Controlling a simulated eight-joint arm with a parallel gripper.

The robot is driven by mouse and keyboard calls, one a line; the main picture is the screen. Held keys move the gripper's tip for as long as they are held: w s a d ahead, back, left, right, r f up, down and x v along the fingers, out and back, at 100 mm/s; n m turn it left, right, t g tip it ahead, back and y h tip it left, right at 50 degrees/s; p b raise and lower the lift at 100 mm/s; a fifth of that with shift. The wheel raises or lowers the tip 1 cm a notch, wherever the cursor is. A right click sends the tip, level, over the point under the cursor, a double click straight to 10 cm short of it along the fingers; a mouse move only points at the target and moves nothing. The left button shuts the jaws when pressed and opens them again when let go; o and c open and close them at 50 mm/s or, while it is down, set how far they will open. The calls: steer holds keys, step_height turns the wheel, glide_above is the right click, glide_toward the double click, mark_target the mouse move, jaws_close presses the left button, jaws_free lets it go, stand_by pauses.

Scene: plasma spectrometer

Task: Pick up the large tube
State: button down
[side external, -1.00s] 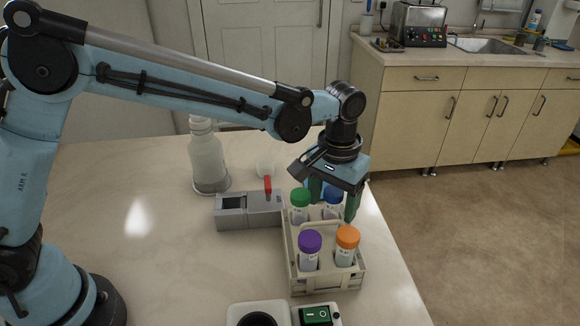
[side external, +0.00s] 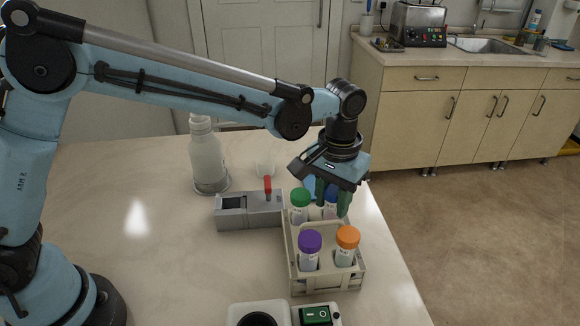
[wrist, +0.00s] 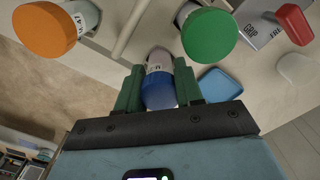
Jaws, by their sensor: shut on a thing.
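A beige rack (side external: 292,262) holds several capped tubes: a green-capped tube (side external: 300,205), a purple-capped tube (side external: 310,248), an orange-capped tube (side external: 347,245) and a blue-capped tube (side external: 331,199). My gripper (side external: 332,205) is over the rack's far right corner, pointing down. Its green fingers are shut on the blue-capped tube, one on each side of the cap. The wrist view shows the blue cap (wrist: 158,92) between the two fingers (wrist: 160,88). The tube's lower part is hidden by the rack in the side view. The tube still stands in the rack.
A grey device with a red lever (side external: 248,210) stands left of the rack. A white bottle (side external: 207,160) is behind it. A blue item (wrist: 220,85) lies near the rack. The table's right edge is close to the rack.

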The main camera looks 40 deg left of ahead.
steer(key=shift+r, duration=4.9)
